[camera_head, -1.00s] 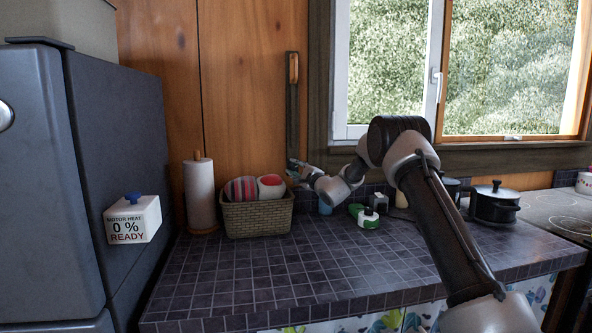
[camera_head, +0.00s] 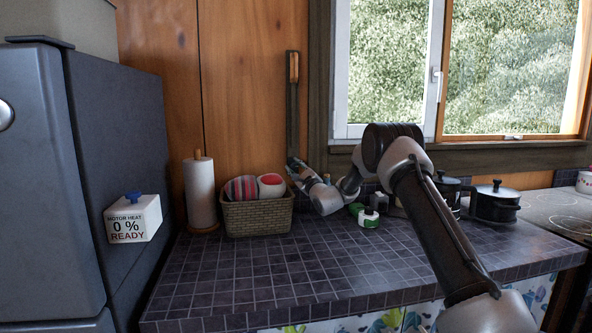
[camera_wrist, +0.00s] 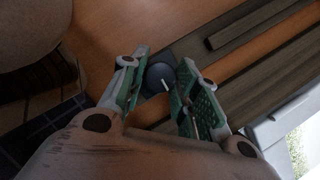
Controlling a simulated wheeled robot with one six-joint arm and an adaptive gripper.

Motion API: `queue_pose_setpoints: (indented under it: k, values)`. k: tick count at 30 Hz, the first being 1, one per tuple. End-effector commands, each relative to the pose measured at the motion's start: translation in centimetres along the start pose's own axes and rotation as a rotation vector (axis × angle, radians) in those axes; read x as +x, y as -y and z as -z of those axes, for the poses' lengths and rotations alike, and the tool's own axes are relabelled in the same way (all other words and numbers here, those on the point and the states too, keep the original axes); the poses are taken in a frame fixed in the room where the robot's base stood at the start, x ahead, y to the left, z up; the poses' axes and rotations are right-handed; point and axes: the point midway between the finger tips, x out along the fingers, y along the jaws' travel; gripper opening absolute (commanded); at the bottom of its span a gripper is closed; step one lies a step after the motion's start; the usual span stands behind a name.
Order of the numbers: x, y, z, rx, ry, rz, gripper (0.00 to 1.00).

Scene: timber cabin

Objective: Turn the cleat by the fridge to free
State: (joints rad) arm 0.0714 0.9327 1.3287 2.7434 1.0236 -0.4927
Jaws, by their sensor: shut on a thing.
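The cleat by the fridge shows in the wrist view as a dark, round knob (camera_wrist: 158,72) with a short white mark, next to a dark plate on the wooden wall. My gripper (camera_wrist: 164,74) has its green-padded fingers on both sides of this knob, shut on it. In the head view my gripper (camera_head: 293,164) is at the wall, at the lower end of a dark upright rail (camera_head: 292,115) with an orange wooden piece near its top. The knob itself is hidden there by my gripper.
The fridge (camera_head: 120,150) bears a white box (camera_head: 134,218) reading "0 % READY". Small items (camera_head: 368,218) and pots (camera_head: 494,203) stand right. The front counter is clear.

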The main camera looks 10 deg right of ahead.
Motion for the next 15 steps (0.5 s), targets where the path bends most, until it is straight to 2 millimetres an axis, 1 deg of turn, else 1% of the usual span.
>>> queue_pose_setpoints:
  k: [6,7,10,11,15]
  values:
    - [-0.06,-0.08,0.12,0.001,-0.002,-0.002,0.07]
    - [-0.06,-0.08,0.12,0.001,-0.002,-0.002,0.33]
    - [-0.05,-0.08,0.10,0.000,-0.002,-0.002,0.51]
    - [-0.04,-0.08,0.09,0.000,-0.002,-0.002,0.53]
    - [-0.02,-0.05,0.05,0.000,-0.001,-0.001,0.53]
